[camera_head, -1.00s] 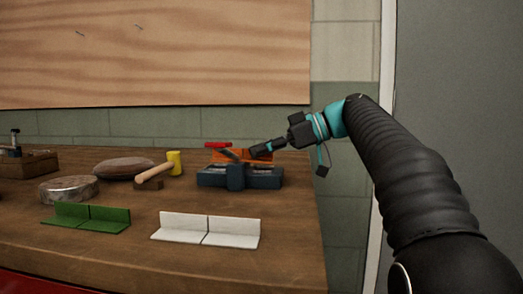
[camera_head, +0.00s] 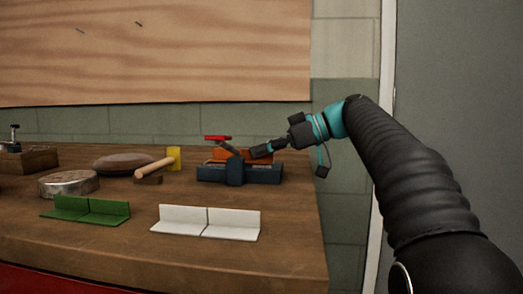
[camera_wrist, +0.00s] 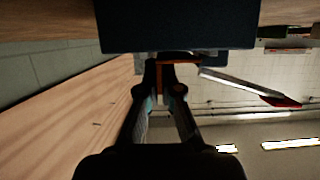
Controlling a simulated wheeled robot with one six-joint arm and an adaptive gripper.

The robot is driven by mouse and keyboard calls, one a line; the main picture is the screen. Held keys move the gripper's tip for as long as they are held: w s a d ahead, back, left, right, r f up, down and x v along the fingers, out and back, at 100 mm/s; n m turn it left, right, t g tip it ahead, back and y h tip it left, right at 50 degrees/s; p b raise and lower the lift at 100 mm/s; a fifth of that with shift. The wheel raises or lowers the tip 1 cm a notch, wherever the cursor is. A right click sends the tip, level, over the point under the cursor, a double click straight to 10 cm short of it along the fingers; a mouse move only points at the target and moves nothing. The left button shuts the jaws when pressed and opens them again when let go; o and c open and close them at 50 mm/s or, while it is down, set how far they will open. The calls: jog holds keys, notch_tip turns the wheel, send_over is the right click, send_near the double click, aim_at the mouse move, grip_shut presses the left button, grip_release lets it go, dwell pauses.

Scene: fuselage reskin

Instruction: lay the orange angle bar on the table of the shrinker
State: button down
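The shrinker (camera_head: 240,174) is a dark blue tool with a red-handled lever (camera_head: 217,138), standing at the right end of the bench. The orange angle bar (camera_head: 229,155) is at the top of the shrinker, partly hidden behind the lever; I cannot tell if it rests fully on the table. My gripper (camera_head: 256,151) reaches in from the right at the bar's right part. In the wrist view, my gripper (camera_wrist: 165,80) has its fingers closed on the orange bar (camera_wrist: 180,62), beside the shrinker's dark body (camera_wrist: 175,25).
A white angle bar (camera_head: 205,223) and a green angle bar (camera_head: 85,210) lie at the bench front. A mallet (camera_head: 155,167), a round metal block (camera_head: 68,184) and a brown rounded pad (camera_head: 122,165) lie left of the shrinker. A wall (camera_head: 220,125) stands behind.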

jog(key=shift+f, duration=0.3)
jog(key=c, duration=1.2)
grip_release()
jog(key=shift+c, duration=0.2)
jog(key=v, duration=1.1)
jog(key=shift+d, duration=0.15)
jog(key=shift+s+d+r, duration=0.1)
jog(key=shift+d+r, duration=0.1)
jog(key=shift+d, duration=0.15)
